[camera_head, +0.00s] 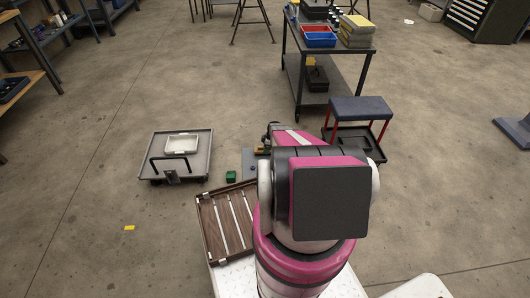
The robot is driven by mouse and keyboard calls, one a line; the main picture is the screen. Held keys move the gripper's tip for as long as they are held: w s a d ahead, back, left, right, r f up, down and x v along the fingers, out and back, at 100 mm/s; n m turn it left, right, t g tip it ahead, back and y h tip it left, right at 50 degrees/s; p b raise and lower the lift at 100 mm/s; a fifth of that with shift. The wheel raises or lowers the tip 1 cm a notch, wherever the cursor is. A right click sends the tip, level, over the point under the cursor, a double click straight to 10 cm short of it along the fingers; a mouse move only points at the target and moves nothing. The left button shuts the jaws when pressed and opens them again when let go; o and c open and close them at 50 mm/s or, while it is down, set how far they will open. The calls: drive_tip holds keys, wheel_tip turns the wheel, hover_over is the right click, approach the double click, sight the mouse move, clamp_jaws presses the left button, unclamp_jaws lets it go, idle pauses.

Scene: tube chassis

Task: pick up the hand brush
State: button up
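I cannot make out the hand brush for certain in the head view. A small brownish item (262,150) shows at the left edge of my arm, partly covered by it, and I cannot tell what it is. My pink, white and dark grey arm fills the lower middle of the picture and hides the floor behind it. My gripper is hidden behind the arm, so its fingers do not show.
A grey platform cart (202,160) bears a white tray (181,144). A wooden slatted crate (209,232) and a small green box (231,176) lie left of my arm. A blue-topped stool (360,108) and trolley (345,62) stand behind. Floor at left is mostly clear.

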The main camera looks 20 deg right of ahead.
drive_tip(key=shift+x, duration=1.55)
drive_tip(key=c, duration=1.1)
drive_tip(key=shift+r, duration=0.1)
drive_tip(key=shift+r, duration=0.75)
wheel_tip(320, 180, up, 3)
drive_tip(key=shift+f, duration=0.15)
drive_tip(key=a+r, duration=0.2)
drive_tip(key=a, duration=0.2)
drive_tip(key=w+a+r, duration=0.1)
drive_tip(key=a+r, duration=0.1)
drive_tip(key=a, duration=0.1)
drive_tip(key=w+a+r, duration=0.1)
drive_tip(key=a+r, duration=0.1)
drive_tip(key=a, duration=0.2)
drive_tip(key=shift+a+r, duration=0.3)
drive_tip(key=shift+r, duration=0.05)
